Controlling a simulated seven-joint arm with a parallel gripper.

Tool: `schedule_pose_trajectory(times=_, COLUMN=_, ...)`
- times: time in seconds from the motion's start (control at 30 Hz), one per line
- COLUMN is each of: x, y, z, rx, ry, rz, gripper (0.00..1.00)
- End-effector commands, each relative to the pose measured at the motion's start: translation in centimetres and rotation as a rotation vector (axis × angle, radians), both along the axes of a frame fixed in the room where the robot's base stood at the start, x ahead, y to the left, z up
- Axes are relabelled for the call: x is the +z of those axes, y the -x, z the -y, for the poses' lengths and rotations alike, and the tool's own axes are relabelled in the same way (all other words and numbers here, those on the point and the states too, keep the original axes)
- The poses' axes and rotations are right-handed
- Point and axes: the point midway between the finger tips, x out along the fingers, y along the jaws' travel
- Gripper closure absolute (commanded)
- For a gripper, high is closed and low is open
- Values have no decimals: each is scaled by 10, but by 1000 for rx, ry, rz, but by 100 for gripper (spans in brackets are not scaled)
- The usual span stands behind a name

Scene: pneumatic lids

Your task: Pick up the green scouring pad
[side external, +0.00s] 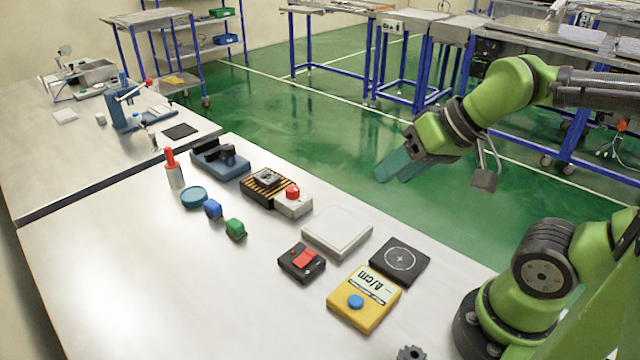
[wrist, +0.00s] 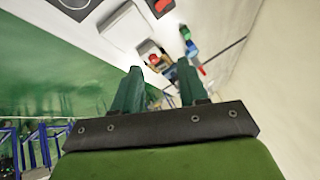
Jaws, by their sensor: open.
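A small green block-like thing (side external: 235,228) lies on the near table, just in front of a similar blue one (side external: 213,209). It is the small green item I see there, but it is too small to confirm as a scouring pad. In the wrist view the green thing (wrist: 185,32) shows beyond and right of the fingers, with the blue one (wrist: 191,47) beside it. My gripper (side external: 392,173) is raised at the far side of the table, well away from the green thing. In the wrist view its two teal fingers (wrist: 157,78) are apart with nothing held between them.
A teal round lid (side external: 194,197) and a red-tipped bottle (side external: 174,168) stand left of the blocks. A red-button box (side external: 293,201), white pad (side external: 337,231), red-switch box (side external: 302,262) and yellow meter (side external: 363,298) lie to the right. The table's front left is clear.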

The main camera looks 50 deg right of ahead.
Motion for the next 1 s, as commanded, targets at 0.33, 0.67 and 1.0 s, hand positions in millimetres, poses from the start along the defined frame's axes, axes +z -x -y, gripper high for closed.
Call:
schedule_pose_trajectory(times=0.33, x=0, y=0, z=0, rx=0, ry=0, rz=0, gripper=45)
schedule_pose_trajectory(times=0.67, x=0, y=0, z=0, rx=1, ry=0, rz=1, gripper=34)
schedule_pose_trajectory(times=1.0, x=-26, y=-45, z=-32, rx=137, ry=15, rz=-183, gripper=34)
